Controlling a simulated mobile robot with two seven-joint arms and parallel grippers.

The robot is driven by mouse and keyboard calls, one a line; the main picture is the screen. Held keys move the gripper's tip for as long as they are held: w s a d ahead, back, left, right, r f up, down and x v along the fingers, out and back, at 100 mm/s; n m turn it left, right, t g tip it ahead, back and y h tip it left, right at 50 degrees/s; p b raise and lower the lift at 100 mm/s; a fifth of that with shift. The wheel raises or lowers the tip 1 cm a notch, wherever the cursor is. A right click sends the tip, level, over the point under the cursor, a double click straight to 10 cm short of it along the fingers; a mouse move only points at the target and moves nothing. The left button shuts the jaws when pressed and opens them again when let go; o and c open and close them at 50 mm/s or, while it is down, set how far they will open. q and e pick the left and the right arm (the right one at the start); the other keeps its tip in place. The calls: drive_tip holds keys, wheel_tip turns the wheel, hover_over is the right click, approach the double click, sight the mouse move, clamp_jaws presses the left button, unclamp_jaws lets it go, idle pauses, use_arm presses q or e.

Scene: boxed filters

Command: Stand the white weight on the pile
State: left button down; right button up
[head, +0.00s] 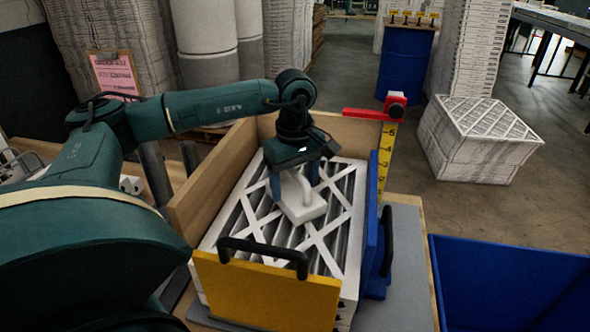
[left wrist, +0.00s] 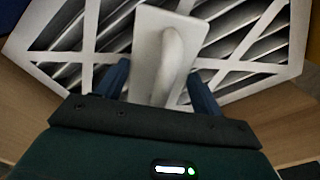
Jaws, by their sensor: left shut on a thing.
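The white weight (head: 305,211) is a flat block with a curved handle on top. It sits on or just above the top filter of the pile (head: 335,255); I cannot tell if it touches. My left gripper (head: 293,178) points down over the weight and is shut on its handle. In the left wrist view the weight (left wrist: 160,30) shows between the two blue fingers (left wrist: 160,88), with the white-strapped filter (left wrist: 255,67) behind it. The pile stands in a wooden bin with a yellow front panel (head: 265,295) and a blue side panel (head: 371,225). My right gripper is out of view.
A yellow scale with a red pointer (head: 375,114) rises at the bin's back right corner. Black handles stick up on the yellow panel (head: 262,250) and blue panel (head: 386,241). A blue container (head: 505,285) is at lower right. A wrapped filter stack (head: 478,140) stands on the floor behind.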

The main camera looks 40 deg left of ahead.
sight(295, 171)
use_arm(q)
drive_tip(key=shift+w, duration=0.1)
drive_tip(key=shift+c, duration=1.1)
unclamp_jaws()
wheel_tip(295, 171, up, 12)
drive_tip(key=shift+r+b, duration=0.1)
drive_tip(key=shift+b, duration=0.4)
